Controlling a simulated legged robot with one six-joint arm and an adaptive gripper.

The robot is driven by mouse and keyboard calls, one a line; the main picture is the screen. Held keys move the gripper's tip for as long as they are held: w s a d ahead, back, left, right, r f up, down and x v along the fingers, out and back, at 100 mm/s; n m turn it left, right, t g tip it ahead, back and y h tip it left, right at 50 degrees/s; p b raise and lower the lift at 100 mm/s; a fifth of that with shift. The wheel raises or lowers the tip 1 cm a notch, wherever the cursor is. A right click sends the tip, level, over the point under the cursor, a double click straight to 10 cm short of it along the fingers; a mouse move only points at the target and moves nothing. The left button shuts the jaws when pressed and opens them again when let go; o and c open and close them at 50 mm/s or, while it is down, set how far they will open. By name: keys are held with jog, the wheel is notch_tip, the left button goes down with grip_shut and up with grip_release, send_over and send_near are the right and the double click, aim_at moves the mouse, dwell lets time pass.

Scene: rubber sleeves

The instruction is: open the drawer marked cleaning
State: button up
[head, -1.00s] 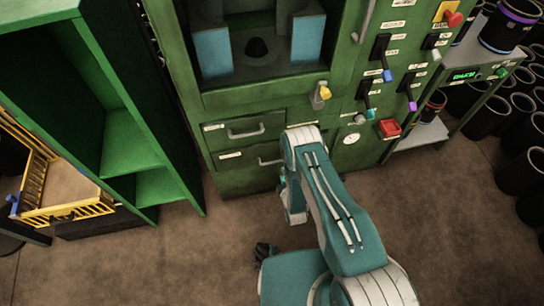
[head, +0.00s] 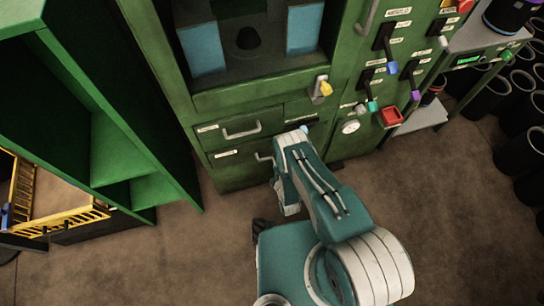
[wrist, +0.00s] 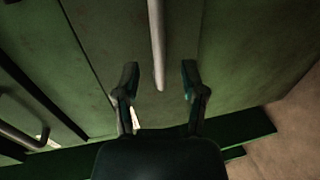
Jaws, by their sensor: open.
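The green cabinet has two stacked drawers at its lower left in the head view. The upper drawer (head: 220,140) has a grey bar handle (head: 242,132) and a small white label. The lower drawer (head: 232,170) has a label (head: 226,153) and a handle (head: 264,157), partly hidden by my arm. The labels are too small to read, so I cannot tell which says cleaning. Both look shut. In the wrist view my gripper (wrist: 160,84) is open, its fingers either side of a bar handle (wrist: 157,45), apparently the lower one. I cannot tell whether they touch it. My arm hides the fingers in the head view.
Another handle (wrist: 22,132) shows at the left of the wrist view. A yellow-tipped latch (head: 321,89), levers and a red button (head: 391,117) sit above and right. A green shelf unit (head: 120,150) stands left. Black bins (head: 520,155) stand right. Brown floor lies open in front.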

jog(key=x, duration=0.4)
jog(key=shift+w+a+f, duration=0.15)
jog(key=shift+w, duration=0.15)
grip_shut()
